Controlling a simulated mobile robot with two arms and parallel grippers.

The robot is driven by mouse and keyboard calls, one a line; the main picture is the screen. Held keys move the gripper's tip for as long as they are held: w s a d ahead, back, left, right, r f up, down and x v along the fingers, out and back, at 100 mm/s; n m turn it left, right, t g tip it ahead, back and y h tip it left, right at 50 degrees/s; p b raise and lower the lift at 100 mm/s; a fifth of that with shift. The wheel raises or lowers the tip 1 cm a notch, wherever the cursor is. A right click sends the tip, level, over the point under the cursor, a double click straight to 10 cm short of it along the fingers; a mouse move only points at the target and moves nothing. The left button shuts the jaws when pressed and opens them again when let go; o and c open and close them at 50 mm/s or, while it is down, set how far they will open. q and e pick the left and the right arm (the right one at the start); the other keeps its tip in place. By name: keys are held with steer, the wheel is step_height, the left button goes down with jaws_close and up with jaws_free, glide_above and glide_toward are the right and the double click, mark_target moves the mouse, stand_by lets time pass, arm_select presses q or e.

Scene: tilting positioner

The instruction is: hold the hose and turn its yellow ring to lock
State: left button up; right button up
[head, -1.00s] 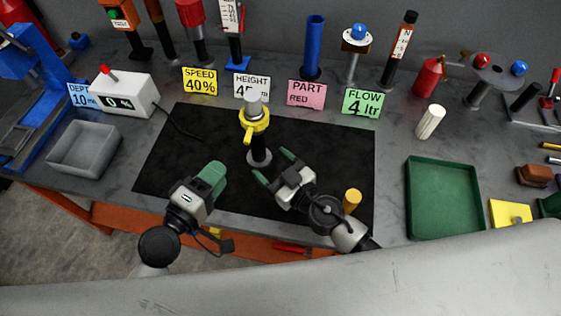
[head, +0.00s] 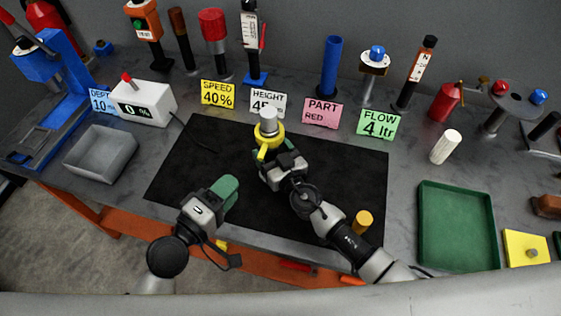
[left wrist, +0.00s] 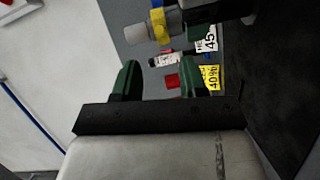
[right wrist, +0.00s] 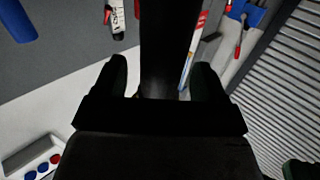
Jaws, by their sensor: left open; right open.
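The hose (head: 268,117) stands upright on the black mat, with a grey top end. Its yellow ring (head: 267,133) sits just below that end, with a lever pointing toward the front. My right gripper (head: 271,156) is open at the hose's black body below the ring. In the right wrist view the black hose body (right wrist: 167,50) stands between the two green fingers (right wrist: 167,85). Whether they touch it is unclear. My left gripper (head: 226,187) is open and empty, left and in front of the hose. The left wrist view shows the yellow ring (left wrist: 158,24) beyond its fingers (left wrist: 160,80).
Signs (head: 218,94) and several upright tools line the back. A white display box (head: 145,102) and a grey bin (head: 101,153) are at left. A green tray (head: 456,225), white cylinder (head: 445,147) and orange cylinder (head: 362,222) are at right.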

steer(key=shift+w+a, duration=0.2)
steer(key=shift+w, duration=0.2)
